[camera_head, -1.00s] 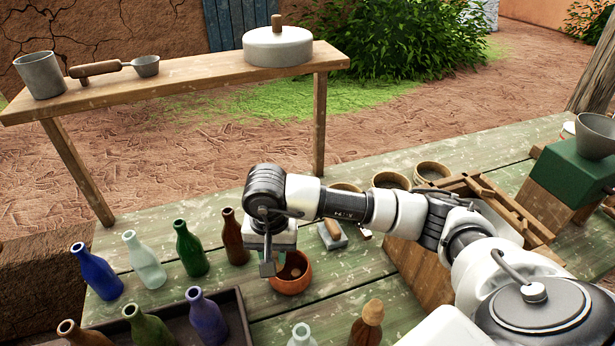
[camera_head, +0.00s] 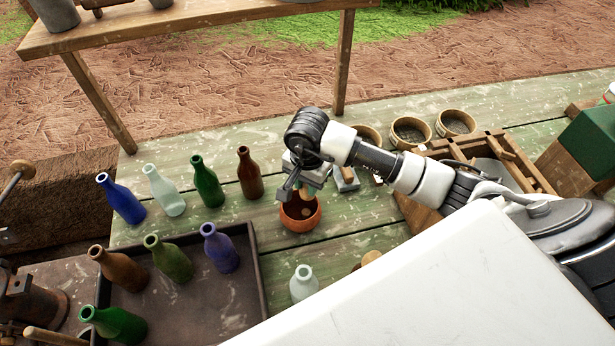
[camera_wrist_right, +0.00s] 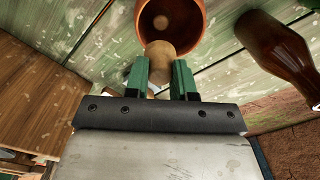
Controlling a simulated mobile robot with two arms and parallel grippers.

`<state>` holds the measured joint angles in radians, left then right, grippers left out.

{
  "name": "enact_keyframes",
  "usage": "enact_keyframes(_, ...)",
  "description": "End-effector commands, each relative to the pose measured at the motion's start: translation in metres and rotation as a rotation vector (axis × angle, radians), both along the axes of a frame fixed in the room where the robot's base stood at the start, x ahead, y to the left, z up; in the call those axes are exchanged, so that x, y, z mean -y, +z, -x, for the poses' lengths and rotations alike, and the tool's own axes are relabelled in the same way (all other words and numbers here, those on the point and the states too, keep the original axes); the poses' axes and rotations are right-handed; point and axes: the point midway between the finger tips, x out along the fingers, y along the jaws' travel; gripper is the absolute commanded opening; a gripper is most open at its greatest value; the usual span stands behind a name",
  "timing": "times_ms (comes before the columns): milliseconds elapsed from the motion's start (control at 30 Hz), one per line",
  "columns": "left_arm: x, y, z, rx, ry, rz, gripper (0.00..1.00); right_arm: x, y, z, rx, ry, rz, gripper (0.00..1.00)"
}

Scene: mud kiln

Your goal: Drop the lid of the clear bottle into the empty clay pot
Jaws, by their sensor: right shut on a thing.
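The clay pot (camera_head: 301,222) is a small round orange-brown pot standing on the green table. My right gripper (camera_head: 296,189) is just above its mouth, pointing down. In the right wrist view the green fingers (camera_wrist_right: 160,78) are shut on a tan, cork-like lid (camera_wrist_right: 161,58), which overlaps the near rim of the pot (camera_wrist_right: 198,22). A small round pale spot shows inside the pot; I cannot tell what it is. The clear bottle (camera_head: 303,286) stands open-topped in front of the pot. My left gripper is out of view.
A dark tray (camera_head: 255,275) with several bottles lies at the left. A brown bottle (camera_head: 250,175) stands left of the pot, beside green, pale and blue ones. Sieves (camera_head: 410,132) and a wooden crate (camera_head: 520,175) are to the right. My white body covers the lower right.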

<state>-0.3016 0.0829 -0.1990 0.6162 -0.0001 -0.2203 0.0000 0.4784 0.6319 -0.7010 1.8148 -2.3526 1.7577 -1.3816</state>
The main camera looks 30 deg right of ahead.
Motion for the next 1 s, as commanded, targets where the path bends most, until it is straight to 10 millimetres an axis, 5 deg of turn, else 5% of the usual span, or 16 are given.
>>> enact_keyframes(367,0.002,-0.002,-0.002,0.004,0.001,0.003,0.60,0.000,-0.006,0.000,0.000,0.001,0.000,0.03)
enact_keyframes(400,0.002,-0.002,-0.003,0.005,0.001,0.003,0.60,0.000,-0.006,0.000,0.000,0.001,0.000,0.28)
enact_keyframes(600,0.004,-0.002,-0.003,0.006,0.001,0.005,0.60,0.000,-0.006,0.000,0.000,0.001,0.000,0.54)
enact_keyframes(1000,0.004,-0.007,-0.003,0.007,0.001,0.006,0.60,0.000,0.007,-0.001,0.003,0.001,-0.001,0.54)
